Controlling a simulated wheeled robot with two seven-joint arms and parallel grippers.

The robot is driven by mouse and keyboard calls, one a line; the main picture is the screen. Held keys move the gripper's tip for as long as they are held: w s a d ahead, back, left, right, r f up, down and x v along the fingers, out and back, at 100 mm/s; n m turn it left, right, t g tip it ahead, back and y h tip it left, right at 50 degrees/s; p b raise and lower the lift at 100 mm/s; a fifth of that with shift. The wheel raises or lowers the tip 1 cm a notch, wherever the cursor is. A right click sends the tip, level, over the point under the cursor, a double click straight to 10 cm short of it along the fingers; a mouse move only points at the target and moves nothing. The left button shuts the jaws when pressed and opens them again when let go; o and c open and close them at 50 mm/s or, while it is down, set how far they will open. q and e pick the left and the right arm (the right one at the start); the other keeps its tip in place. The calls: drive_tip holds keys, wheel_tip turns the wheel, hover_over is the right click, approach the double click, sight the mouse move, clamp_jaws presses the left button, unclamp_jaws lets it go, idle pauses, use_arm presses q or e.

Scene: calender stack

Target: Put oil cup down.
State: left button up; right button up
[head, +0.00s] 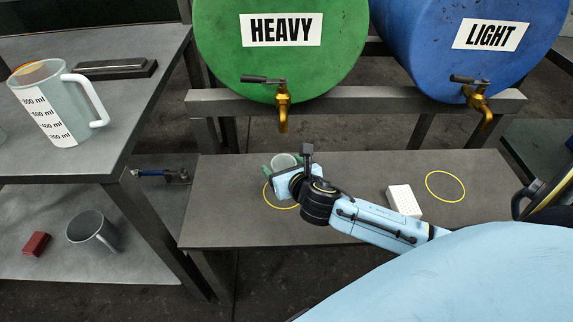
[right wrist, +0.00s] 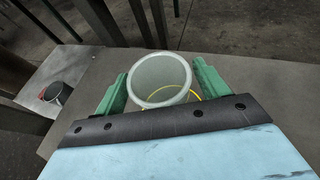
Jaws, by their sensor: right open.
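The oil cup (head: 284,160) is a pale, translucent, open-topped cup under the brass tap of the green HEAVY drum. In the right wrist view the cup (right wrist: 159,80) looks upright, with its round rim towards the camera. My right gripper (head: 282,166) is open, with one green finger on each side of the cup. In the wrist view a gap shows between the cup and at least the left finger. A yellow ring (head: 268,197) lies on the low bench; the gripper hides part of it and the cup's base. My left gripper is not in view.
The low grey bench (head: 340,168) also bears a white perforated block (head: 404,200) and a second yellow ring (head: 445,187). The HEAVY tap (head: 283,110) hangs above the cup. A measuring jug (head: 50,95) stands on the left table. A grey mug (head: 88,230) is on the shelf below.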

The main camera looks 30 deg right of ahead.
drive_tip(key=shift+s+r, duration=0.15)
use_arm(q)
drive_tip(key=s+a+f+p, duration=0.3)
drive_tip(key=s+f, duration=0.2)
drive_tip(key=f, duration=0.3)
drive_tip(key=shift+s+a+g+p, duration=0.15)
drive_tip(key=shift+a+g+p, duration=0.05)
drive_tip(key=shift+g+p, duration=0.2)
use_arm(e)
drive_tip(key=v, duration=1.1)
drive_tip(key=shift+s, duration=0.3)
drive_tip(key=shift+a+r, duration=0.1)
